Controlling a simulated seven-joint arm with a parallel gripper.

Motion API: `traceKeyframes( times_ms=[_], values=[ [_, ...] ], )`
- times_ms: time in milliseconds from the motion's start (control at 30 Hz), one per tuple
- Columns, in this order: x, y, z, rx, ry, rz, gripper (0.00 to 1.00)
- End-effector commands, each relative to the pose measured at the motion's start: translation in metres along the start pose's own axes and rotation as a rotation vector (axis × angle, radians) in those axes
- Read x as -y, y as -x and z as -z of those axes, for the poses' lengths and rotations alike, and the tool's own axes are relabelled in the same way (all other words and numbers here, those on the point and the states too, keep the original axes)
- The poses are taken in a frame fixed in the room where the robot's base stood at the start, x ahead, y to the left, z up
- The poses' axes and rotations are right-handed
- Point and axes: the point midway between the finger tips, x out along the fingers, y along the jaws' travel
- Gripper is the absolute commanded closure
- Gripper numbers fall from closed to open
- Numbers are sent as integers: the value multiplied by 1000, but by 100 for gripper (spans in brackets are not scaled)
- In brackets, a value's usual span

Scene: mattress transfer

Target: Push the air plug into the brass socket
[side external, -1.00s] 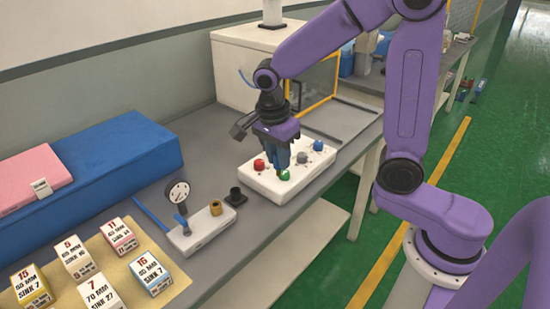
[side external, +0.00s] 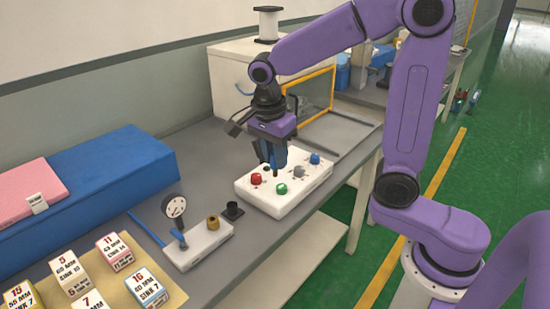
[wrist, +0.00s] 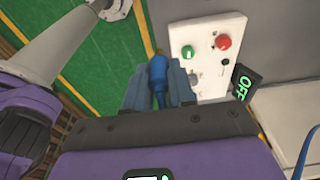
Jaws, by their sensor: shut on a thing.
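My gripper (side external: 276,168) is above the white knob box, with its blue fingers pointing down. In the wrist view, my gripper (wrist: 160,88) is shut on the blue air plug (wrist: 157,75), whose narrow tip points away from the camera. In the side view the plug is mostly hidden by the fingers; only a small brownish tip shows below them. The brass socket (side external: 212,222) stands on a small white block (side external: 198,245) with a pressure gauge (side external: 174,207). The socket is to the left of and nearer the camera than my gripper, apart from the plug.
The white knob box (side external: 262,201) has red, green, grey and blue knobs. A black flanged cup (side external: 232,211) stands between it and the socket block. Labelled cubes (side external: 152,288) lie front left. A blue mattress block (side external: 120,170) lies at left. A small display reading OFF (wrist: 243,82) shows in the wrist view.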

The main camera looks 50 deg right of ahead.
Motion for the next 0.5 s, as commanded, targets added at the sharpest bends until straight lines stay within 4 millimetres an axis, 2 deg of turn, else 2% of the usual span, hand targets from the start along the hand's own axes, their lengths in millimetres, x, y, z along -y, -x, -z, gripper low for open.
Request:
traceKeyframes(
  times_ms=[367,500],
  values=[
    [2,0,-2,0,1,0,100],
    [15,-1,-11,0,3,-2,100]
  ],
)
